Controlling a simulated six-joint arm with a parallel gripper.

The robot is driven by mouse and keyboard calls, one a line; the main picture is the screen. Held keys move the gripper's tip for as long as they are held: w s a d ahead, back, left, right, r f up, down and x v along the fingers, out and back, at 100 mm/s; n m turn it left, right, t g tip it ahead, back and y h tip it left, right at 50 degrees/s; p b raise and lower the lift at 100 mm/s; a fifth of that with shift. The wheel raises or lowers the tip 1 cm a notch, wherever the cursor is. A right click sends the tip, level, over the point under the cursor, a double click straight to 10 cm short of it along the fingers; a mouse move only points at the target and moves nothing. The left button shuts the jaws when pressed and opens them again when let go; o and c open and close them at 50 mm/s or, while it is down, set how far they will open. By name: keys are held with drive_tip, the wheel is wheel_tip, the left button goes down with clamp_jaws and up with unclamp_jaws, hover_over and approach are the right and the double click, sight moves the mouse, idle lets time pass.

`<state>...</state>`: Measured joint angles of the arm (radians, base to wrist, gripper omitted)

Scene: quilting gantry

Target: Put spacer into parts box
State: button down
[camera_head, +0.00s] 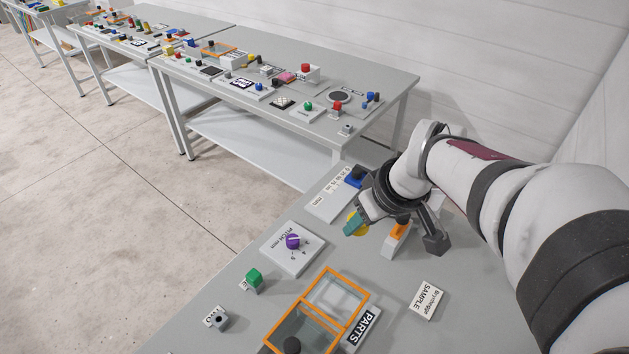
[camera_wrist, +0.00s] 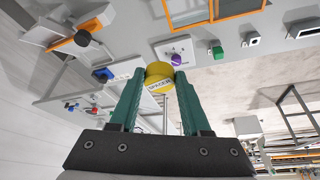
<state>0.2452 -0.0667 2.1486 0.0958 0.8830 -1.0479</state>
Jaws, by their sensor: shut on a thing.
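The spacer (camera_wrist: 158,76) is a short yellow cylinder with a dark printed label. In the wrist view it sits between the tips of my gripper's green fingers (camera_wrist: 160,80), which are shut on it. In the head view my gripper (camera_head: 355,224) is over the far part of the near table, and the spacer (camera_head: 361,226) shows partly behind a finger. The parts box (camera_head: 322,318), orange-edged with clear panels and a PARTS label, lies nearer the camera and apart from the gripper. Its near end is cut off; I cannot tell how its cover stands.
Near the box are a purple dial (camera_head: 293,241), a green knob (camera_head: 253,277), a grey block (camera_head: 219,321) and a SAMPLE card (camera_head: 427,300). An orange-and-white switch (camera_head: 397,236) and a blue block (camera_head: 355,177) are close to my gripper. Another cluttered table (camera_head: 300,90) stands behind.

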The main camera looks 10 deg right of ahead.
drive_tip(key=s+d+f+n+g+y, duration=0.2)
drive_tip(key=s+d+f+n, duration=0.25)
drive_tip(key=f+n, duration=0.25)
drive_tip(key=n+g+y, duration=0.1)
drive_tip(key=n+g, duration=0.2)
drive_tip(key=n, duration=0.5)
approach(331, 309)
drive_tip(key=shift+s+a+f, duration=0.25)
drive_tip(key=shift+a, duration=0.15)
drive_tip(key=shift+s+a+f, duration=0.25)
drive_tip(key=shift+a, duration=0.15)
drive_tip(key=shift+w+a+f, duration=0.15)
drive_tip(key=shift+a+f, duration=0.05)
drive_tip(key=shift+a, duration=0.1)
wheel_tip(331, 309, down, 4)
drive_tip(key=shift+w+a+f, duration=0.1)
drive_tip(key=shift+f, duration=0.1)
drive_tip(key=c, duration=0.6)
unclamp_jaws()
drive_tip(key=shift+c, duration=0.2)
